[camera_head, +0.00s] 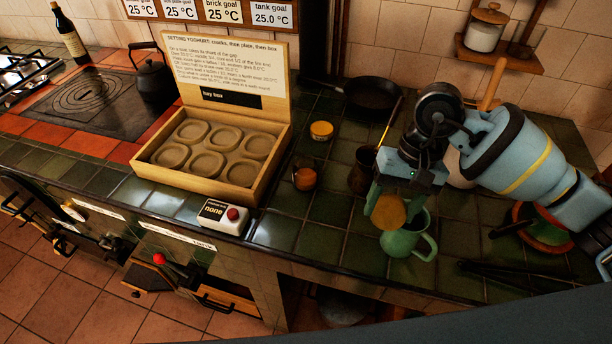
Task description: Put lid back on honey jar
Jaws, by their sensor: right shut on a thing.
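My right gripper (389,198) comes in from the right. It is shut on a round tan lid (388,213), held tilted above the counter, with its flat face towards the camera. A small glass jar with amber content, looking like the honey jar (305,179), stands on the green tiles to the left of the gripper. No lid shows on it. The held lid is apart from this jar, and in the picture overlaps the rim of a green jug (409,239); I cannot tell whether they touch. My left gripper is not in view.
A small yellow-topped pot (321,131) stands behind the jar. A copper-brown pot (362,171) stands between jar and gripper. A wooden box (141,158) with round moulds and a white button box (224,217) lie left. A black pan (358,95) is behind. Tiles before the jar are clear.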

